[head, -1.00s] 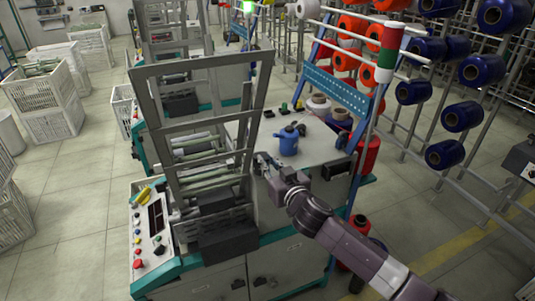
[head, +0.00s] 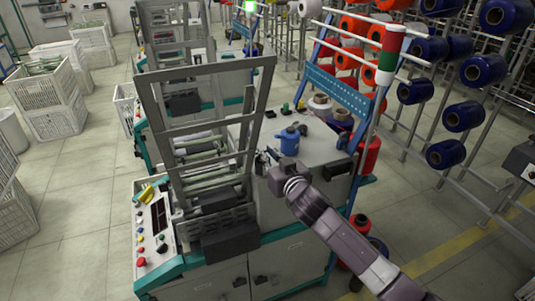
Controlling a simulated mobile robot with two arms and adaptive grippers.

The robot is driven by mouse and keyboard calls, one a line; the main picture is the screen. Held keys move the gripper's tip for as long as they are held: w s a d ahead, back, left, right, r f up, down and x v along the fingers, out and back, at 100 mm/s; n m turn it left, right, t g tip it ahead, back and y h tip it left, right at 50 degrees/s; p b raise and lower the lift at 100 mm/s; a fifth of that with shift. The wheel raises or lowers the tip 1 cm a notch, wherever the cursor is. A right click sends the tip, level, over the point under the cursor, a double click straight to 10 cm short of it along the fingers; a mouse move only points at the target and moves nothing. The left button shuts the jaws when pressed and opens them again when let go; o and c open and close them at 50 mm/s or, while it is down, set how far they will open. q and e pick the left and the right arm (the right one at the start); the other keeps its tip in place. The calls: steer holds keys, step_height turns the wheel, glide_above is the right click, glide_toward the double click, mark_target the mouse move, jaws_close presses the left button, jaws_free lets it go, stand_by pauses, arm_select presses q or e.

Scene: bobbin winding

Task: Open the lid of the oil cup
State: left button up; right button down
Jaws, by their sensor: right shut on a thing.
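My right gripper (head: 264,160) reaches in from the lower right to the near left edge of the grey table top, beside the upright frame of the winding machine. It is shut on a small part at that edge, which I take to be the oil cup lid. The fingers cover most of it, so the oil cup and the lid's angle cannot be made out. A blue oil can (head: 289,142) stands upright on the table top just behind the gripper, apart from it. My left gripper is not in view.
The winding machine's grey frame (head: 153,108) rises left of the gripper. A control panel (head: 154,230) is at its front left. Spools (head: 319,104) and small items stand at the back of the table top (head: 318,150). A blue perforated rack (head: 338,88) stands behind.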

steer(key=shift+w+r, duration=0.1)
steer(key=shift+r, duration=0.5)
steer(key=c, duration=2)
jaws_free()
steer(key=shift+f, duration=0.15)
steer(key=shift+o, duration=0.3)
steer(key=shift+f, duration=0.25)
steer(key=v, duration=1.2)
